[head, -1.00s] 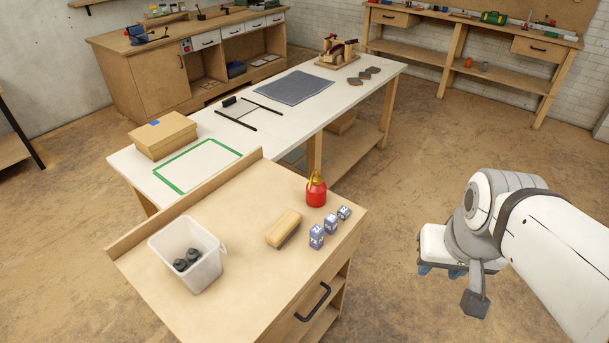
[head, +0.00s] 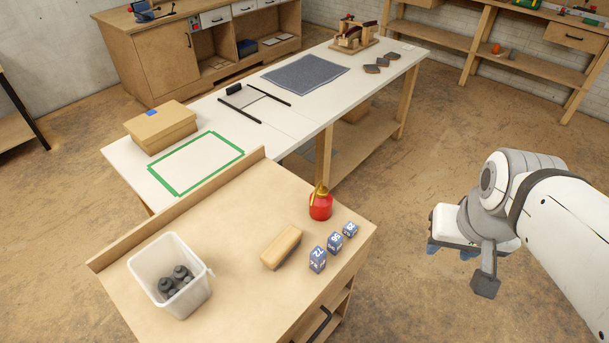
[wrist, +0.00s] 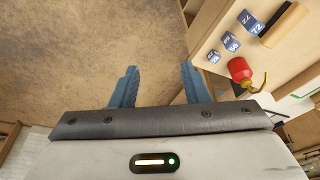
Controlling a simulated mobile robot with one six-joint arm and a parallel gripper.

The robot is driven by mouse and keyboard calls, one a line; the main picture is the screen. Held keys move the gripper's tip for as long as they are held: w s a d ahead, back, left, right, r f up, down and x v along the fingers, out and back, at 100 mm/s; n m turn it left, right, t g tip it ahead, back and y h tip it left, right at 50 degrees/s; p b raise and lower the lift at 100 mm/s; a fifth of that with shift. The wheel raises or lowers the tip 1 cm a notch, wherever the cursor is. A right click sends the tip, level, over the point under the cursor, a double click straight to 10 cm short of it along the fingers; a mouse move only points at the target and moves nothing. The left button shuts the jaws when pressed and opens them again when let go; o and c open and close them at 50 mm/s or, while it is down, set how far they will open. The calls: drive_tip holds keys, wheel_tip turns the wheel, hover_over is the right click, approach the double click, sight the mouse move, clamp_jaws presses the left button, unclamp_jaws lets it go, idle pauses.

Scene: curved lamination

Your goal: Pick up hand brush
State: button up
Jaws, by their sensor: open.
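The hand brush (head: 281,248) lies on the wooden cabinet top, with a pale wooden back and a dark underside. Part of it also shows at the top right of the wrist view (wrist: 284,24). My gripper (head: 452,250) is to the right of the cabinet in the head view, over open floor and well apart from the brush. In the wrist view its two blue fingers (wrist: 158,85) stand apart with nothing between them.
Several blue numbered cubes (head: 317,260) and a red bottle (head: 320,206) stand beside the brush. A white bin (head: 170,276) with dark objects stands left. A raised ledge (head: 180,211) edges the cabinet top. A long white table (head: 285,120) stands behind.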

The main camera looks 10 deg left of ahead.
drive_tip(key=o, duration=0.5)
drive_tip(key=w+a+f+n, duration=0.1)
drive_tip(key=w+a+n, duration=0.1)
drive_tip(key=n, duration=0.1)
drive_tip(key=w+a+f+n+b, duration=0.1)
drive_tip(key=w+a+n, duration=0.1)
drive_tip(key=n, duration=0.1)
drive_tip(key=w+a+n+g, duration=0.1)
drive_tip(key=w+a+n, duration=0.1)
drive_tip(key=shift+a+f+n+b, duration=0.35)
drive_tip(key=shift+f+n, duration=0.05)
drive_tip(key=n+g+b, duration=0.2)
drive_tip(key=n+b, duration=0.1)
drive_tip(key=n, duration=1.9)
hover_over(281, 243)
drive_tip(key=f, duration=1.4)
drive_tip(key=shift+d, duration=0.25)
drive_tip(key=shift+n, duration=0.3)
drive_tip(key=shift+a+f, duration=0.2)
drive_tip(key=shift+f, duration=1.85)
drive_tip(key=shift+a+f, duration=0.15)
drive_tip(key=shift+f, duration=1.85)
